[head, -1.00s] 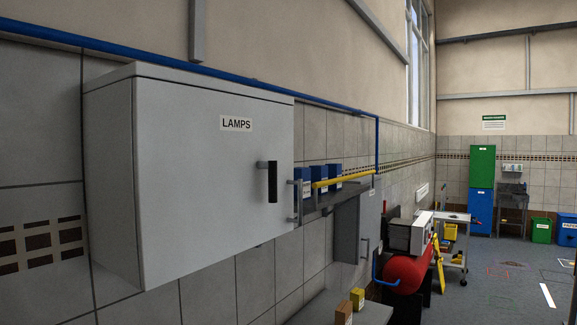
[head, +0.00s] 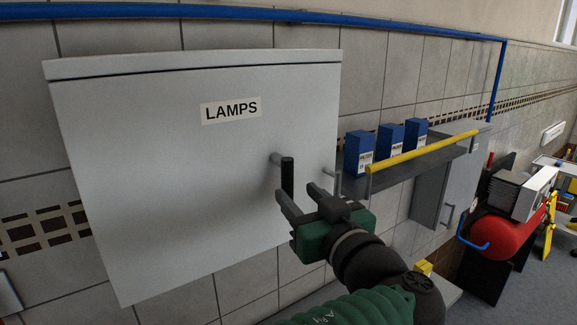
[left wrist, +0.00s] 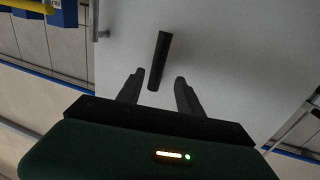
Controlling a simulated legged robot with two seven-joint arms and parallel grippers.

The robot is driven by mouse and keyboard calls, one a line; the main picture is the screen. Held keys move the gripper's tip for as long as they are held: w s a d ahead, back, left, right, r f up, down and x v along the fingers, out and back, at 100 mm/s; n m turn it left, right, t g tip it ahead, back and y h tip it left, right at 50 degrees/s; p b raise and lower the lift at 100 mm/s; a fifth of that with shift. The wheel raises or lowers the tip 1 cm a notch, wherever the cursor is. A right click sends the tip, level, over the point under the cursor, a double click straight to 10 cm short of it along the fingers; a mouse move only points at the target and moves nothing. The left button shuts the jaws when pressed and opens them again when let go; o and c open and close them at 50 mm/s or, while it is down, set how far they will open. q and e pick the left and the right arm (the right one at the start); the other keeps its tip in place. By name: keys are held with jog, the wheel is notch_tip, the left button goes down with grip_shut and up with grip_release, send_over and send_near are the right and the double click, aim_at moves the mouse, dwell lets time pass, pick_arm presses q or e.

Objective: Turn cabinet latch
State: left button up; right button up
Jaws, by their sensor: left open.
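The grey wall cabinet (head: 200,180) labelled LAMPS fills the left and middle of the head view, with its door shut. Its black latch handle (head: 287,177) hangs upright near the door's right edge. My left gripper (head: 300,205) is open, with its fingers just below and in front of the handle's lower end. In the left wrist view the black handle (left wrist: 160,60) lies ahead between the two open fingertips (left wrist: 156,78), its near end around tip level. I cannot tell whether a finger touches it. The right gripper is not in view.
A shelf with several blue boxes (head: 390,142) and a yellow rail (head: 422,151) is right of the cabinet. A second grey cabinet (head: 463,180) and a red tank (head: 505,237) stand farther right. A blue pipe (head: 240,14) runs above.

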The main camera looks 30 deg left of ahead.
aim_at(290, 184)
pick_arm(q)
jog(key=x, duration=0.1)
jog(key=p+x, duration=0.1)
jog(key=x, duration=0.1)
jog(key=p+x, duration=0.1)
jog(key=shift+s+a+r, duration=0.15)
jog(key=shift+a+r, duration=0.15)
jog(key=shift+a, duration=0.1)
jog(key=w, duration=0.1)
jog(key=w+a, duration=0.1)
jog(key=w+f+p, duration=0.1)
jog(key=shift+a, duration=0.3)
jog(key=shift+w+d, duration=0.15)
jog(key=shift+d, duration=0.15)
jog(key=shift+s+r, duration=0.1)
jog(key=shift+s, duration=0.2)
jog(key=shift+c, duration=0.2)
jog(key=shift+s, duration=0.2)
jog(key=shift+c, duration=1.3)
jog(key=shift+s, duration=0.1)
jog(key=shift+c, duration=1.2)
grip_shut()
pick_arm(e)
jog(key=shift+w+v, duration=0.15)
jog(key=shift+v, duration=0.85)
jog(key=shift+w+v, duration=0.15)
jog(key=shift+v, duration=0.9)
